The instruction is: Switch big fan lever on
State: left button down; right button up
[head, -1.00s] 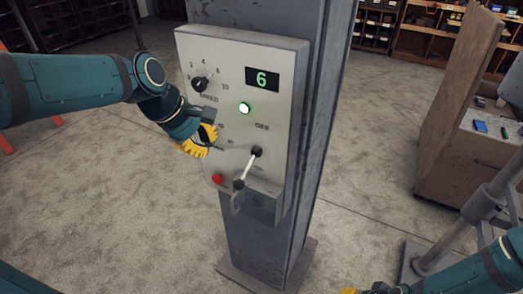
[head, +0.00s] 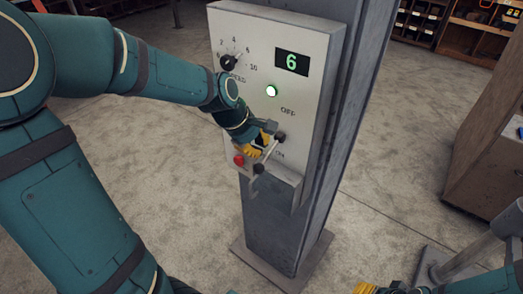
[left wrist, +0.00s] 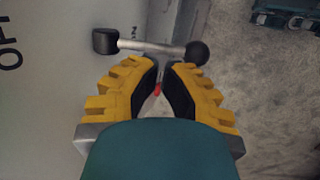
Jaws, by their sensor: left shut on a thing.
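The lever (head: 270,150) is a grey rod on the light grey control panel (head: 312,110). It has a black hub at the panel and a black ball at its outer end. The hub sits between the OFF label above and the ON label below. The rod tilts out from the panel and down. My left gripper (head: 266,146) is at the rod. In the left wrist view, the lever (left wrist: 150,46) crosses just past the close fingertips of my left gripper (left wrist: 167,66), which is shut on it. My right gripper (head: 375,288) is cut off at the bottom edge; its jaws are unclear.
The panel is on a grey column (head: 276,230). A brown cabinet (head: 485,155) stands right.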

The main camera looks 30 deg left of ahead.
aim_at(268, 154)
pick_arm(q)
jog(key=shift+x, duration=1.25)
jog(key=shift+d+f+b, duration=0.15)
jog(key=shift+f+b, duration=0.25)
jog(key=shift+f, duration=0.4)
jog(key=shift+r, duration=0.1)
